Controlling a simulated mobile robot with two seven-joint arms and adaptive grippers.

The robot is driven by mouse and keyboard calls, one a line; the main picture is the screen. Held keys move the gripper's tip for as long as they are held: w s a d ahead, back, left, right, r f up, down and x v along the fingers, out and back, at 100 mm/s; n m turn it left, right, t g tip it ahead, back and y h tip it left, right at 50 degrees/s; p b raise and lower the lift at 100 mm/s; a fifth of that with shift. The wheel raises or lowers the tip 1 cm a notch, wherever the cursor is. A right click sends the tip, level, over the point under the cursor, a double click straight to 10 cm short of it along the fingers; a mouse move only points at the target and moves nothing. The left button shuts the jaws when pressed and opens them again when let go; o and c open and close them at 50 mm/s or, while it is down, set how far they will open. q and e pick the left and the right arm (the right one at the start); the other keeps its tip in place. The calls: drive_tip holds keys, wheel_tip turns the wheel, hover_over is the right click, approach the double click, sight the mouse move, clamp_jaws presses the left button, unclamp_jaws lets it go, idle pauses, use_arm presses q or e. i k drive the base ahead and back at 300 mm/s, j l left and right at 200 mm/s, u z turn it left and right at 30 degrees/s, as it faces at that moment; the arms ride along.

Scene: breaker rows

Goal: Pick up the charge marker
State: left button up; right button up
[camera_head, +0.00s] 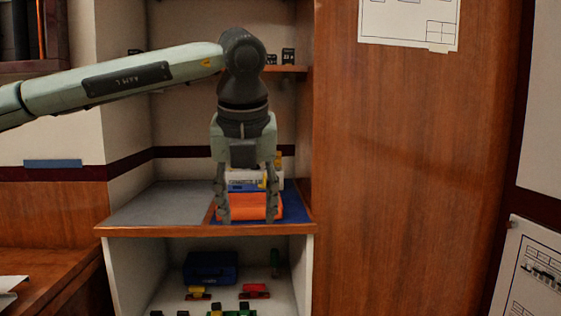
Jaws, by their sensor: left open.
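I cannot tell for sure which thing is the charge marker. My right gripper is not in view.
The shelf's left part is a bare grey mat (155,203). Below stand a blue case (210,267), a red piece (254,291) and several small coloured pieces. Small black items (288,56) stand on a higher shelf. A wooden panel (415,170) borders the right.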

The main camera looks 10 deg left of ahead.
sight(278, 162)
drive_tip(key=i, duration=1.4)
